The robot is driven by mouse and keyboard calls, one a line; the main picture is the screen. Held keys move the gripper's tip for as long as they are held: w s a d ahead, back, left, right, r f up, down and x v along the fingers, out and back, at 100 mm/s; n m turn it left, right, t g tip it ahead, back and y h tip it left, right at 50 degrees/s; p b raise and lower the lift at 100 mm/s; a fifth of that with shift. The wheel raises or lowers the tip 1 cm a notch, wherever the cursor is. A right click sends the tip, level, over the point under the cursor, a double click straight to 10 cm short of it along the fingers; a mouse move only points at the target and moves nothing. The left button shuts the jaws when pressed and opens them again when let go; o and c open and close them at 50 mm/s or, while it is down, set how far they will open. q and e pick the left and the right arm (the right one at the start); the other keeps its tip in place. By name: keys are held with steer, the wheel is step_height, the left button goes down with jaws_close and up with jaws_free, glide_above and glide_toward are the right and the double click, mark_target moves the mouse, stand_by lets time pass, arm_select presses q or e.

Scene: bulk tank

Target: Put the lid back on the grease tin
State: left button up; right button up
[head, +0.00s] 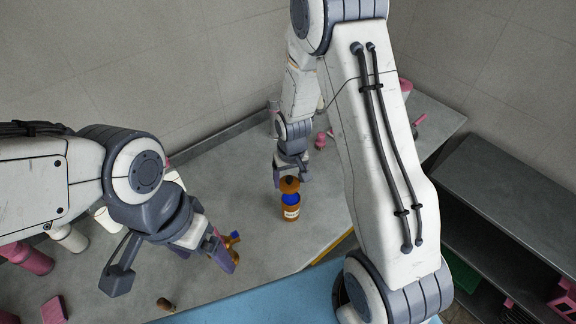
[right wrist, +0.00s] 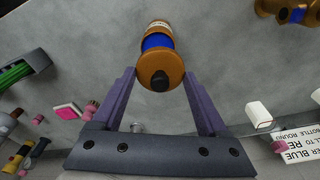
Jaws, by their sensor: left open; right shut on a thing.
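The grease tin (head: 291,211) is an orange-brown can with a pale label, standing upright on the grey counter. Blue shows at its top, below the lid. The round orange-brown lid (head: 289,185) with a dark knob is over the tin, seemingly a little above it. My right gripper (head: 291,175) is shut on the lid by its knob. In the right wrist view the lid (right wrist: 161,70) is between the purple fingers and partly covers the tin (right wrist: 158,36). My left gripper (head: 222,250) is open, beside a brass-coloured fitting (head: 234,239); I cannot tell whether they touch.
White and pink containers (head: 68,237) stand at the counter's left. A small brown item (head: 165,304) lies near the front edge. Pink items (head: 321,140) are behind my right arm. Dark shelving (head: 510,185) stands at the right. The counter around the tin is clear.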

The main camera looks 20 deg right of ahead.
mark_target(291, 197)
steer(key=shift+f, duration=0.25)
steer(key=shift+d+f+b, duration=0.25)
steer(key=shift+f+b, duration=2.3)
steer(key=shift+f, duration=0.4)
steer(key=shift+s+f, duration=0.1)
steer(key=shift+f, duration=0.05)
steer(key=o, duration=1.2)
